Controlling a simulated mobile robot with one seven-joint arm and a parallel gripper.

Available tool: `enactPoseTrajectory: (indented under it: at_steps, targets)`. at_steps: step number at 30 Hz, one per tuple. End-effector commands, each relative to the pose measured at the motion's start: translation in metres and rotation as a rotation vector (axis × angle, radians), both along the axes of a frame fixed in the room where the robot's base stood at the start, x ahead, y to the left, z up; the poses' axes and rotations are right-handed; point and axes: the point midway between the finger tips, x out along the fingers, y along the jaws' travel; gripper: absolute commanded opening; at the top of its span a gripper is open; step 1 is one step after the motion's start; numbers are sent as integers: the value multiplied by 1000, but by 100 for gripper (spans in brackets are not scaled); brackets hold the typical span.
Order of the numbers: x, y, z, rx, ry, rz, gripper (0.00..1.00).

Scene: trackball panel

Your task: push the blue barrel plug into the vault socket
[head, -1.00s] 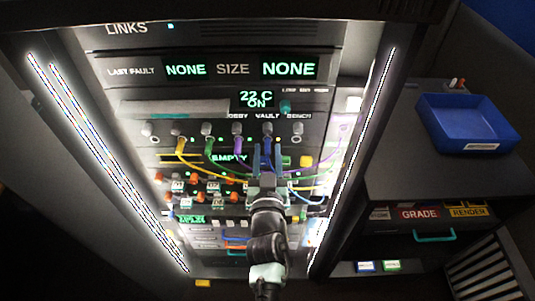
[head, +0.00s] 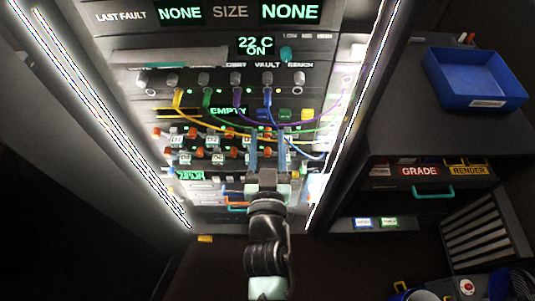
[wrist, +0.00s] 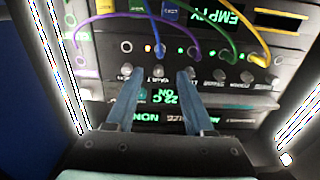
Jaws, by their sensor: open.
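The blue barrel plug (head: 267,98) is at the panel in the row of plugs, below the VAULT label (head: 267,64), with its blue cable hanging down and to the right. It also shows in the wrist view (wrist: 159,49), where the panel appears upside down. I cannot tell how deep it sits, and the vault socket's opening is hidden behind it. My gripper (head: 267,131) is open and empty, its two blue fingers apart below the plug in the head view. In the wrist view the fingertips (wrist: 160,70) are either side of the plug's column, apparently not touching it.
Yellow (head: 178,99), green (head: 207,98) and purple (head: 237,97) plugs stand in the same row, left of the blue one. Their cables arc across the panel near my fingers. Bright light strips edge the cabinet. A blue tray (head: 475,77) sits on the right counter.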

Motion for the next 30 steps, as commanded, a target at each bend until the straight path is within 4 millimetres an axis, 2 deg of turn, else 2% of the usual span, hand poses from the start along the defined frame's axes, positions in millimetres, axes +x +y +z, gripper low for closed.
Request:
enactPoseTrajectory:
  at_steps: [3, 9, 27, 30]
  targets:
    - [-17, 0, -3, 0, 2, -1, 53]
    - [-29, 0, -1, 0, 0, -1, 53]
    - [-30, 0, 0, 0, 0, 0, 53]
    - [-25, -1, 12, 2, -21, -4, 53]
